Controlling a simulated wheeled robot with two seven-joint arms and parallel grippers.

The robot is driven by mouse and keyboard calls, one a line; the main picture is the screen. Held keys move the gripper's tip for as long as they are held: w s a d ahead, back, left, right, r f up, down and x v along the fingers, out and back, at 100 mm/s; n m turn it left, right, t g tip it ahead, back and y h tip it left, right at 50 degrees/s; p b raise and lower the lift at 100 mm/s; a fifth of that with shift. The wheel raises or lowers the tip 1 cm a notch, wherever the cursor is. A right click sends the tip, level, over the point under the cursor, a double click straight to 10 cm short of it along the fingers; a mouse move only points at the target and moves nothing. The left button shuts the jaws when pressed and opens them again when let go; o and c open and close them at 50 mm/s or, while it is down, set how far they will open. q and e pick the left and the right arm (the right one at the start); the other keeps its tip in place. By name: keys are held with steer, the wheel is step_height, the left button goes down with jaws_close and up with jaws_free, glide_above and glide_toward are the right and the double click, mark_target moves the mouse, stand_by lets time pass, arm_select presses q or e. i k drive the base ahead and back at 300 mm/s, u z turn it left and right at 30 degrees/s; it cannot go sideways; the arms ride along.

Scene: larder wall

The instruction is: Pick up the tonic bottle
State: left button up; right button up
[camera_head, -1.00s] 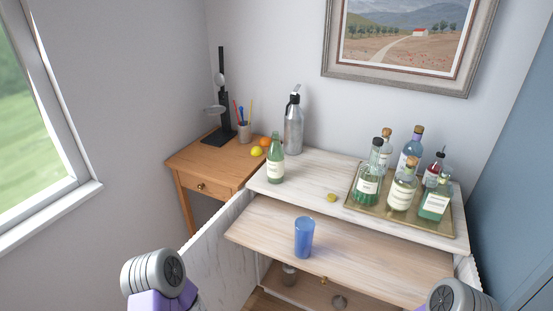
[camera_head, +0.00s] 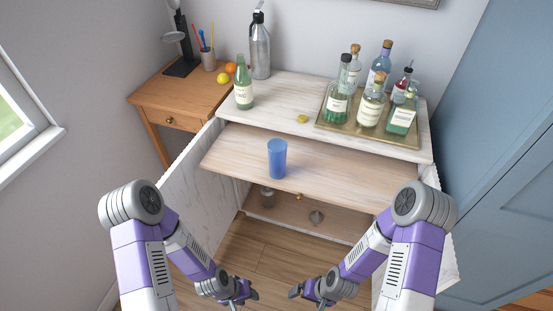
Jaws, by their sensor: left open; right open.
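A green glass bottle (camera_head: 244,84) with a pale label stands upright at the left end of the white marble-look top. I take it for the tonic bottle, but its label is too small to read. My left gripper (camera_head: 252,294) is open and empty at the bottom of the view, low in front of the cabinet. My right gripper (camera_head: 296,292) is open and empty just to its right. Both are far below and apart from the bottle.
A blue tumbler (camera_head: 277,158) stands on the pulled-out wooden shelf (camera_head: 330,172). A gold tray (camera_head: 345,129) holds several bottles at right. A silver siphon (camera_head: 260,50) stands behind the green bottle. Cabinet doors stand open.

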mark_target(243, 78)
steer(key=u, duration=1.9)
steer(key=i, duration=0.85)
steer(key=z, duration=1.95)
